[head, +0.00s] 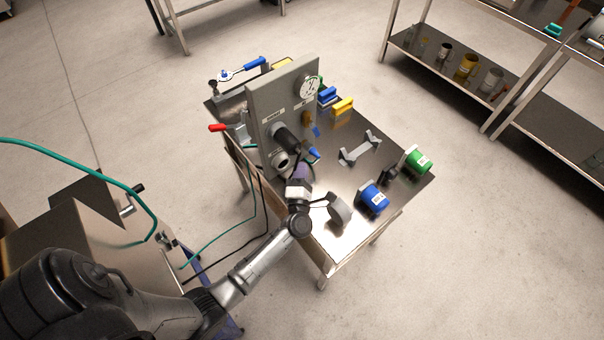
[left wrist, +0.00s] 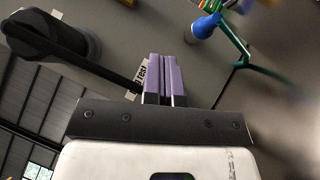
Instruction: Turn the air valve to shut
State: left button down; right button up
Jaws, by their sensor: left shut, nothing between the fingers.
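An upright grey panel (head: 258,110) with a round gauge (head: 309,88) and labels stands on a metal table (head: 337,240). A dark round knob-like part (head: 285,138) sticks out of the panel. In the left wrist view, a black handle with a long arm (left wrist: 50,35) is at upper left, and a blue fitting (left wrist: 203,25) with a green hose is at upper right. I cannot tell which part is the air valve. My left gripper (head: 301,170) is close to the panel's lower front. Its purple fingers (left wrist: 164,75) are shut and empty, between handle and fitting. My right gripper is out of view.
A blue roll-shaped part (head: 374,197), a green one (head: 418,161), a grey bracket (head: 360,148) and a grey curved piece (head: 339,210) lie on the table. A red handle (head: 217,127) sticks out at the left edge. Green and black hoses hang there. Shelves (head: 470,85) stand at upper right.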

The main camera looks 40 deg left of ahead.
aim_at(315, 129)
pick_arm(q)
jog(key=x, duration=0.2)
jog(key=d+x, duration=0.1)
jog(key=x, duration=0.2)
jog(key=w+x, duration=0.1)
jog(key=x, duration=0.1)
jog(key=shift+w+d+r, duration=0.1)
jog(key=shift+w+r, duration=0.1)
jog(key=shift+r, duration=0.1)
jog(key=shift+w+d+r, duration=0.1)
jog(key=shift+w+r, duration=0.05)
jog(key=shift+w, duration=0.4)
jog(key=shift+w, duration=0.1)
jog(key=shift+w+b, duration=0.25)
jog(key=shift+b, duration=0.05)
jog(key=shift+w+d, duration=0.15)
